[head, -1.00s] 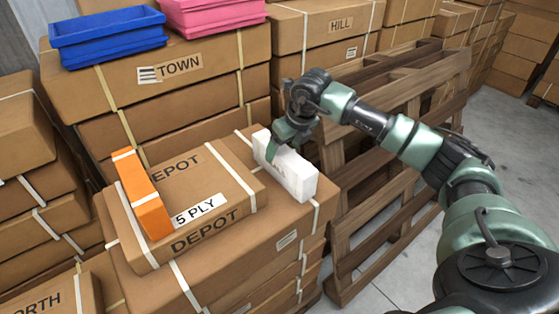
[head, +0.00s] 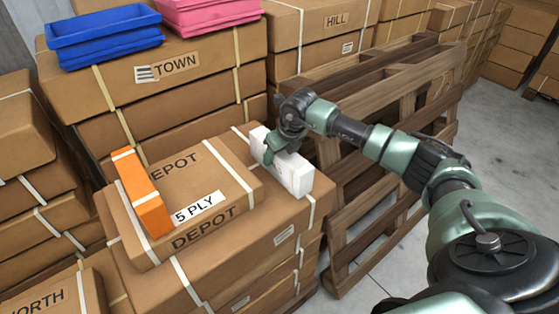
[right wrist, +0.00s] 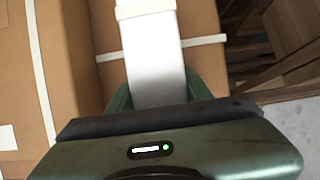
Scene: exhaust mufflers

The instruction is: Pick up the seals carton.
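A white carton (head: 297,178) sits on the large cardboard box at the right end of the near stack; any lettering on it is unreadable. My right gripper (head: 280,150) is on its far-left part, a finger on each side. In the right wrist view the carton (right wrist: 157,70) runs between the two green fingers with no gap visible, so the gripper looks shut on it. The carton appears to rest on the box, with no clear lift. An orange carton (head: 140,190) with white bands lies on the smaller box to the left. My left gripper is not in view.
The smaller strapped DEPOT box (head: 225,185) lies left of the white carton. Wooden pallets (head: 365,190) stand upright close on the right. Blue trays (head: 105,42) and pink trays (head: 210,15) top the TOWN stack behind. Grey floor (head: 490,140) is open at the right.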

